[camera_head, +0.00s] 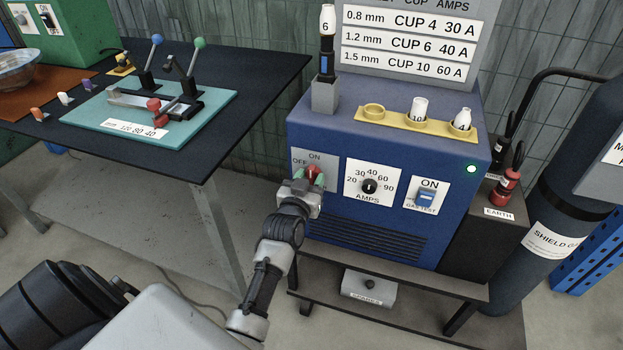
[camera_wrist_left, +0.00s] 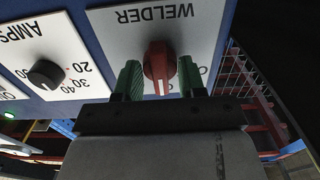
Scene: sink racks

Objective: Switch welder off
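The welder (camera_head: 390,235) is a blue box on a low cart. Its red switch knob (camera_head: 311,173) is on the left front panel, marked OFF at left and ON at top. In the left wrist view the knob (camera_wrist_left: 158,66) appears upside down, its grip bar upright, in line with the ON side. A green lamp (camera_head: 471,169) glows on the front. My left gripper (camera_head: 312,178) is at the knob. Its green fingertips (camera_wrist_left: 159,82) stand on either side of it, with narrow gaps, so it looks open around the knob. My right gripper is out of view.
An amps dial (camera_head: 369,186) and a gas test switch (camera_head: 426,198) sit right of the knob. A dark workbench (camera_head: 250,75) stands at left. A gas cylinder (camera_head: 575,190) stands at right. A yellow cup rack (camera_head: 400,123) tops the welder.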

